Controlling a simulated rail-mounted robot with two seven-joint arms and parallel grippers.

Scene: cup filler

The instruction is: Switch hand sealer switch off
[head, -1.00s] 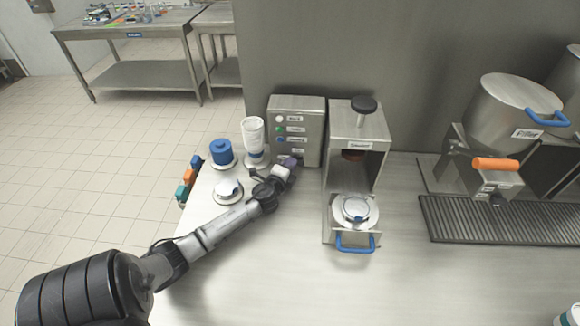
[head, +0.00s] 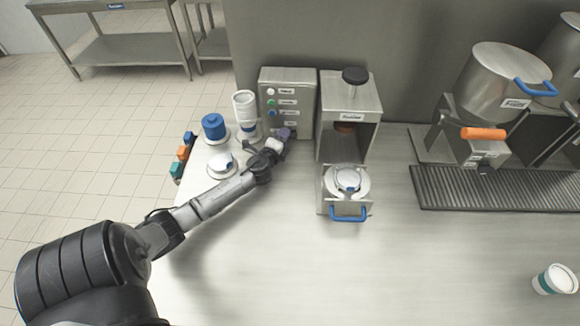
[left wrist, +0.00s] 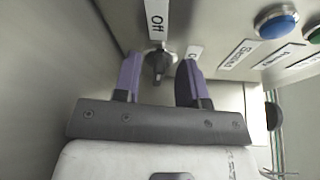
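The grey control box (head: 300,88) stands against the back wall with labelled buttons on its front. In the left wrist view a small black rotary switch (left wrist: 158,66) sits low on its panel, with a label reading "Off" above it and a partly hidden label to its right. My left gripper (left wrist: 160,80) is open, its purple fingers on either side of the switch, with visible gaps. In the head view the left gripper (head: 284,135) is at the foot of the box and hides the switch. My right gripper is not in view.
The hand sealer (head: 348,98) stands right of the box, with a blue-handled drawer (head: 345,205). A white bottle (head: 245,106) and blue container (head: 213,126) are left of the box. The front counter is clear.

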